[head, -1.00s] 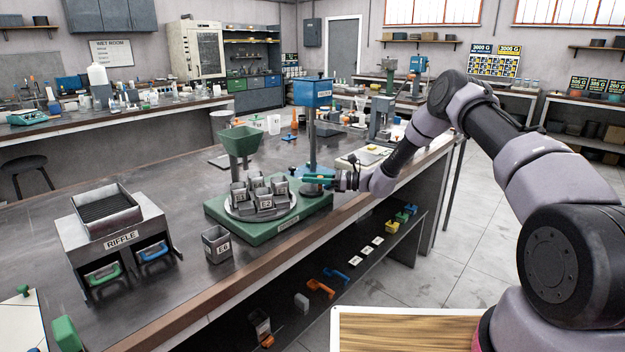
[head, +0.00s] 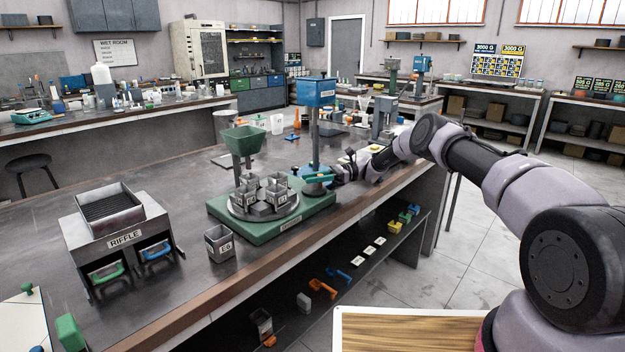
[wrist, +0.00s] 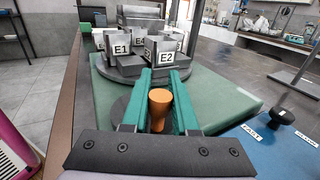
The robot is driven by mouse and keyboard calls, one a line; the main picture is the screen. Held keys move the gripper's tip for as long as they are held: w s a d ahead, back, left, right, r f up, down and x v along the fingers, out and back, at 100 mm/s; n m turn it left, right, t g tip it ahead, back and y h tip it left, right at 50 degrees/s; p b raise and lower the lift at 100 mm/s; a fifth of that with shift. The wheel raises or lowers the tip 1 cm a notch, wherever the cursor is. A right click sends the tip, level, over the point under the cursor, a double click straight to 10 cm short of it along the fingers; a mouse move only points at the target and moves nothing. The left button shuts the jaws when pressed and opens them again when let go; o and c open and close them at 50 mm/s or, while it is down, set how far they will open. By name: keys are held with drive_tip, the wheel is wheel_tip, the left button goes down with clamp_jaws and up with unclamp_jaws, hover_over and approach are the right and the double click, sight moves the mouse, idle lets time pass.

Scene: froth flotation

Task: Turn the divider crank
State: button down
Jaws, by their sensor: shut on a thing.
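The divider has a green base (head: 322,204) on the bench, with a round turntable (head: 292,219) carrying several grey cups (head: 246,193). Cups labelled E1 (wrist: 121,50) and E2 (wrist: 166,50) face the wrist camera. The crank shows in the wrist view as an upright orange knob (wrist: 160,110) above a grey disc at the base's near end. My gripper (head: 318,178) is at the base's right end. Its teal fingers (wrist: 160,82) stand on both sides of the knob and are shut on it. The crank is mostly hidden in the head view.
A green hopper (head: 236,140) stands behind the turntable, and a post with a blue box (head: 314,91) rises close to my gripper. Cup E6 (head: 220,243) stands alone in front of the base. The riffle box (head: 118,225) is at left. Bench between them is clear.

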drive_tip(key=c, duration=0.7)
unclamp_jaws()
drive_tip(key=shift+a, duration=0.1)
drive_tip(key=v, duration=1.1)
